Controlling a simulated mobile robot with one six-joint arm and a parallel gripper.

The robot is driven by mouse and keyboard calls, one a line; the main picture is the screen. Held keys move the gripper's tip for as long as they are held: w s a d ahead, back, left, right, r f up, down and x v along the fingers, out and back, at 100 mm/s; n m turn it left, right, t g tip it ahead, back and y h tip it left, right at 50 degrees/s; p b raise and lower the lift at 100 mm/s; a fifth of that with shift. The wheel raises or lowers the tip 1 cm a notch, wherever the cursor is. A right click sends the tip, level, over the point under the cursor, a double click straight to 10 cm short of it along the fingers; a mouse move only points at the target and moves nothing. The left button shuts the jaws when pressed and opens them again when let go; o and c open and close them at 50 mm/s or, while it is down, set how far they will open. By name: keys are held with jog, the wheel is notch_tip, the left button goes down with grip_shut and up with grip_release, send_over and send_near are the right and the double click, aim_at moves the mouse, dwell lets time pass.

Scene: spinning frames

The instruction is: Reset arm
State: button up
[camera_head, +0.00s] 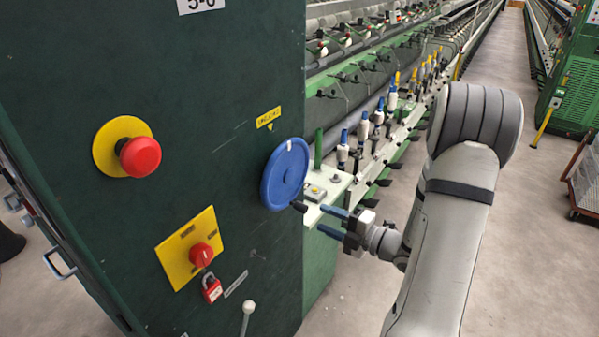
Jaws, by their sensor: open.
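My gripper (325,221) is in the camera_head view, right of the middle, at the end of my grey arm (447,240). Its two blue fingers are apart, point left toward the green machine cabinet, and hold nothing. The fingertips are close to the lower right of a blue handwheel (285,175) on the cabinet's face. A black handle knob (299,207) sits at the wheel's lower edge, beside the upper fingertip. I cannot tell whether they touch. My arm bends at a large grey elbow at the upper right.
The green cabinet (215,90) carries a red emergency button (139,156), a red switch with a red padlock (211,289) and a white-knobbed lever (248,308). A spinning frame (370,110) with bobbins runs back behind my arm. The floor aisle (540,230) at right is clear, with a cart (585,180) at the edge.

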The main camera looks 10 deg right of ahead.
jog(key=s+a+r+n+g+b, duration=0.25)
jog(key=s+a+n+g, duration=0.95)
jog(key=n, duration=1.1)
jog(key=s+d+r+n+t+h+b, duration=0.1)
jog(key=n+h, duration=0.5)
jog(key=n, duration=0.6)
jog(key=s+d+r+n+t+h+b, duration=0.1)
jog(key=s+d+n+h, duration=0.4)
jog(key=n, duration=0.7)
jog(key=shift+s+r+t+h+b, duration=0.3)
jog(key=shift+s+h+b, duration=0.25)
jog(key=shift+b, duration=0.3)
jog(key=shift+d, duration=0.1)
